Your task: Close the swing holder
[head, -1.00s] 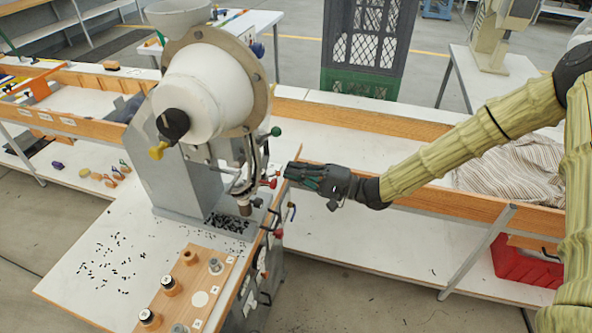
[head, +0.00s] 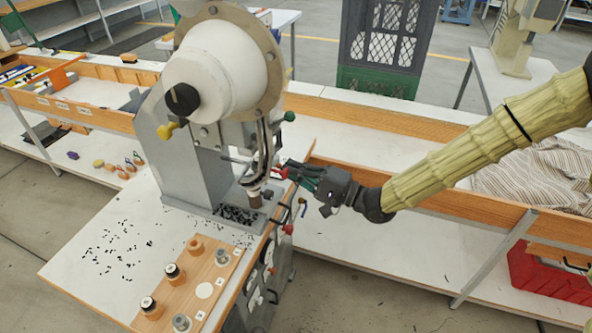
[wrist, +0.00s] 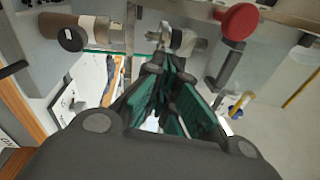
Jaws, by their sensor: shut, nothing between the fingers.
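The white and grey eyelet press (head: 215,80) stands on the white table. Under its head, metal parts and a brown cylindrical tip (head: 255,198) sit above a base strewn with black bits. I cannot tell for certain which of these parts is the swing holder. My gripper (head: 288,168) is shut and empty, its fingertips at the press's right side by a red part (head: 279,173). In the wrist view, the green-padded fingers meet (wrist: 166,62) just below a metal fitting (wrist: 178,40). Contact is unclear. A red knob (wrist: 238,22) is to the right, the brown tip (wrist: 88,28) to the left.
A wooden block (head: 190,280) with round dies lies at the table's front. Levers hang along the table's right edge. A wood-edged bench (head: 390,140) runs behind my gripper, with striped cloth (head: 540,175) on it. A red bin (head: 548,270) is below right.

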